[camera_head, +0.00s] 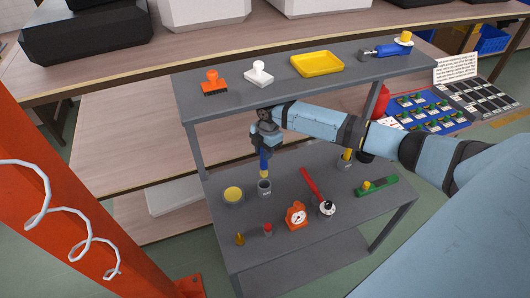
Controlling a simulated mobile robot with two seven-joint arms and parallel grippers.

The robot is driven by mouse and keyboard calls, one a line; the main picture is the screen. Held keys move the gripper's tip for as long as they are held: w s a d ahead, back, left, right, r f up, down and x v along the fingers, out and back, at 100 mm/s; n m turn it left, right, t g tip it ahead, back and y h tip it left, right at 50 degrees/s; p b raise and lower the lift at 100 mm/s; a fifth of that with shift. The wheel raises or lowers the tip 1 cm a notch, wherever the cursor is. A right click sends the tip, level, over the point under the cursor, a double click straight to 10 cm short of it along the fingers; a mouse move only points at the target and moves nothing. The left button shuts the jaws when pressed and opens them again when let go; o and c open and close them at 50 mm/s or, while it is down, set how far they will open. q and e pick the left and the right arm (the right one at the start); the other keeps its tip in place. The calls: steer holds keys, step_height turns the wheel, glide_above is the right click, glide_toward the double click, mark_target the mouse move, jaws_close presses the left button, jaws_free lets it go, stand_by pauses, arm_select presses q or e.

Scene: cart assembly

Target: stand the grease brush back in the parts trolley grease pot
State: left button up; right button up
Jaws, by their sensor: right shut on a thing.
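My right gripper (264,140) hangs over the lower shelf of the grey parts trolley (232,168), shut on a slim brush (264,161) with a blue upper part and a yellow lower part. The brush points down, nearly upright. Its lower end is right above or just at the mouth of a small dark grey pot (265,190) with a pale label. I cannot tell whether the tip is inside the rim. A wider grey tin (233,203) with yellow contents stands just left of that pot. My left gripper is not in view.
The lower shelf also holds an orange dial scale (296,215), a red-handled tool (312,184), a green block tool (377,187) and a yellow-topped item (346,158). The upper shelf (205,104) overhangs behind, with a yellow tray (317,64). An orange post (50,200) stands left.

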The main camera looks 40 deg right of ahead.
mark_target(264, 165)
step_height(264, 165, down, 2)
steer(key=shift+s+f+b, duration=0.1)
steer(key=shift+b, duration=0.55)
steer(key=shift+f+b, duration=0.6)
steer(key=shift+f, duration=0.1)
steer(key=shift+s+f+b, duration=0.1)
steer(key=shift+f+b, duration=0.25)
steer(key=shift+f, duration=0.6)
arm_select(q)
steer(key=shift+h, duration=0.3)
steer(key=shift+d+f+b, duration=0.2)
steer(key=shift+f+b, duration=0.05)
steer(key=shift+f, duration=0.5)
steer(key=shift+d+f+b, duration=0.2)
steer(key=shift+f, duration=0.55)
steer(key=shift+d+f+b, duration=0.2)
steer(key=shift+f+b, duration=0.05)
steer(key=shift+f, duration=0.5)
arm_select(e)
steer(key=shift+f, duration=1.6)
steer(key=o, duration=1)
